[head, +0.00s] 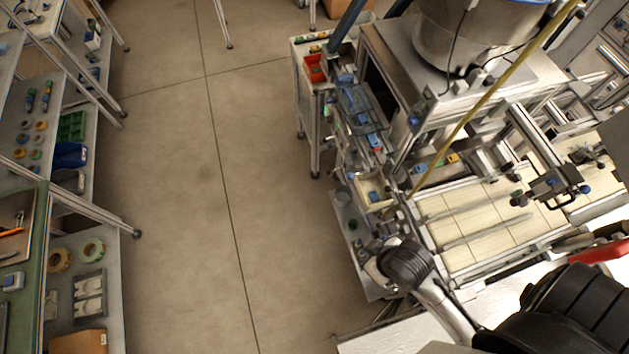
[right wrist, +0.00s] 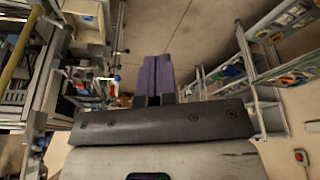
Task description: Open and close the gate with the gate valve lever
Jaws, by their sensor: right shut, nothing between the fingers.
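My right gripper (right wrist: 155,60) shows in the right wrist view. Its two purple fingers are side by side with nothing between them, and they point out over the floor. I cannot pick out the gate valve lever with certainty in either view. A black bracket with blue knobs (head: 560,192) stands on the machine at the right of the head view; I cannot tell whether it belongs to the valve. My right arm comes in at the lower right of the head view. My left gripper is in neither view.
A large metal bowl (head: 470,35) sits on the machine, with a slanting yellow pole (head: 490,95) in front. A small cart with a red bin (head: 315,68) stands behind. Shelves with tape reels (head: 92,249) line the left. The floor (head: 200,150) between is clear.

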